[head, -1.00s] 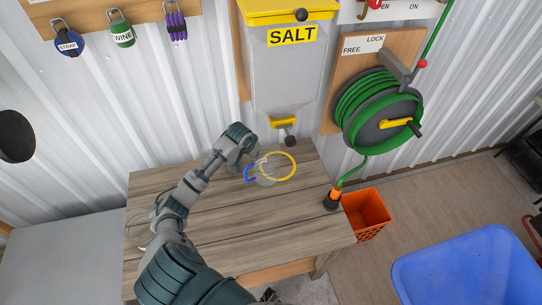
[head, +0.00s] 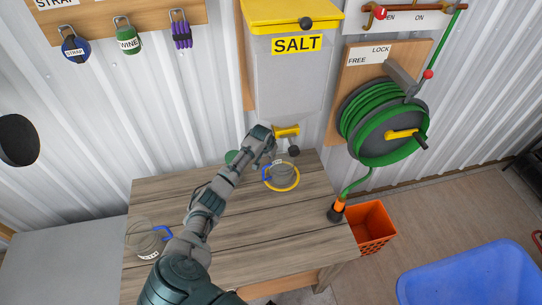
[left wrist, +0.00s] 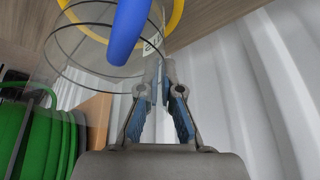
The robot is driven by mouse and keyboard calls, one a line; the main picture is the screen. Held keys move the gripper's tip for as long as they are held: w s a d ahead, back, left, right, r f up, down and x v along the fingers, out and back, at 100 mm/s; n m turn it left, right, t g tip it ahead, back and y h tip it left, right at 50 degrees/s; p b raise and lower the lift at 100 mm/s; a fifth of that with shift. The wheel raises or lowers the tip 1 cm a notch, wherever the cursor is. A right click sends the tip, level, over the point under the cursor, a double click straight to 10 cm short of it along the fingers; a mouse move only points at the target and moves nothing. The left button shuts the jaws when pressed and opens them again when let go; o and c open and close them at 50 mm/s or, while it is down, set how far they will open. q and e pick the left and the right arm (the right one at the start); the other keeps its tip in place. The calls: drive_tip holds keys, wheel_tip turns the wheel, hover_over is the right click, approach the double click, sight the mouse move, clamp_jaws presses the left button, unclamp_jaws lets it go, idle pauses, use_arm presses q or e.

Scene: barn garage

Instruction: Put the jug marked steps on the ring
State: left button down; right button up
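A clear jug (head: 284,171) with a blue handle and a small white label stands upright at the yellow ring (head: 295,184) near the table's back edge. The ring shows around its base; the label's word is too small to read. In the left wrist view the blue handle (left wrist: 128,32), clear jug wall and yellow ring (left wrist: 177,14) lie beyond the fingertips. My left gripper (head: 270,150) is just behind the jug. Its fingers (left wrist: 158,88) stand apart with nothing visibly gripped. A second clear jug (head: 146,238) with a blue handle stands at the table's left. My right gripper is out of view.
The wooden table (head: 270,230) is clear in front. A green object (head: 232,157) sits partly hidden behind my left arm. The salt bin (head: 285,75) and hose reel (head: 385,120) are on the wall behind. An orange basket (head: 370,228) and blue tub (head: 470,275) stand right.

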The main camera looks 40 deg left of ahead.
use_arm(q)
drive_tip(key=shift+d, duration=0.1)
drive_tip(key=c, duration=1.8)
unclamp_jaws()
drive_tip(key=o, duration=0.5)
